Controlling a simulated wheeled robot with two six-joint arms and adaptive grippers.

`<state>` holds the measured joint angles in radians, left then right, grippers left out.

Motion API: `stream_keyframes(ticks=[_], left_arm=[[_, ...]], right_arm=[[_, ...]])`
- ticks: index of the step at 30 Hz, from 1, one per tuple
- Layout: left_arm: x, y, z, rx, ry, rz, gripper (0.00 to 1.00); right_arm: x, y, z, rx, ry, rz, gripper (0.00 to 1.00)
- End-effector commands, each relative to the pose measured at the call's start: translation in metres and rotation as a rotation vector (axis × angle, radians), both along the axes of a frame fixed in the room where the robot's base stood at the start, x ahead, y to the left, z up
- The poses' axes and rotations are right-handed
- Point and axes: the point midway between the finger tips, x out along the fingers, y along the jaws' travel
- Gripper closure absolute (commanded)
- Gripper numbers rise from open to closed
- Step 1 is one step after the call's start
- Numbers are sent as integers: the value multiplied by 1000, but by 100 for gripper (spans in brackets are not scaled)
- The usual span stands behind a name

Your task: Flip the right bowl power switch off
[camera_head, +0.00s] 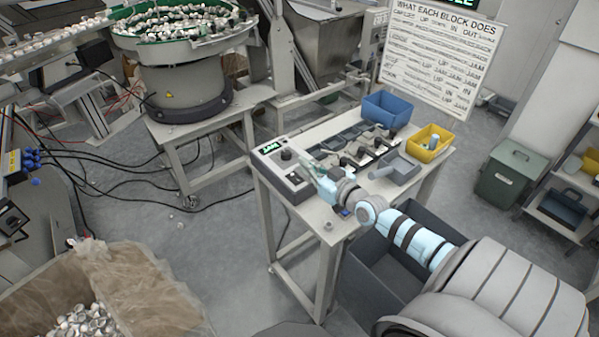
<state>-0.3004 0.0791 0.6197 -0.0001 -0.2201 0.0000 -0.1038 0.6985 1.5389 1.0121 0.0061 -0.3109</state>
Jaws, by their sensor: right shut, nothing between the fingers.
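A grey control box (270,158) with a lit green display sits on the left end of the small table. It has a dark knob (286,154) and smaller controls near its front, too small to tell which is the power switch or how it is set. My right gripper (308,166) is shut and empty, at the right side of the box. Its fingers point toward the box and cover part of it; I cannot tell whether they touch it. My left gripper is not in view.
A vibrating bowl feeder (185,85) full of caps stands behind left. The table also holds a blue bin (385,108), a yellow bin (430,143) and a grey scoop (396,168). A dark grey crate (362,285) is below my right arm. Cables cross the floor at left.

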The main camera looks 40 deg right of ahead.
Motion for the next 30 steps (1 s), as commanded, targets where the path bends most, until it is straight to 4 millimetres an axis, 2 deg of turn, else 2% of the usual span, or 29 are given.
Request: stream_keyframes(ticks=[1, 4, 7, 12, 23, 27, 30], left_arm=[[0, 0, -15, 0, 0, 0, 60], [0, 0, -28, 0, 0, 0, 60], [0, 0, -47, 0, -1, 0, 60], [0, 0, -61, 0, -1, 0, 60], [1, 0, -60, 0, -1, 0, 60], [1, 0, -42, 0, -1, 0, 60], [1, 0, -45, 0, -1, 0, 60]], right_arm=[[11, 0, -7, 2, -6, 0, 100], [32, 0, -10, 3, -5, 0, 100], [35, 0, -30, 1, 1, 1, 100], [37, 0, -45, 0, 1, 1, 100], [37, -1, -44, 0, 1, 1, 100], [39, 0, -41, 2, 51, 1, 100], [39, 0, -47, 2, 61, 2, 100]])
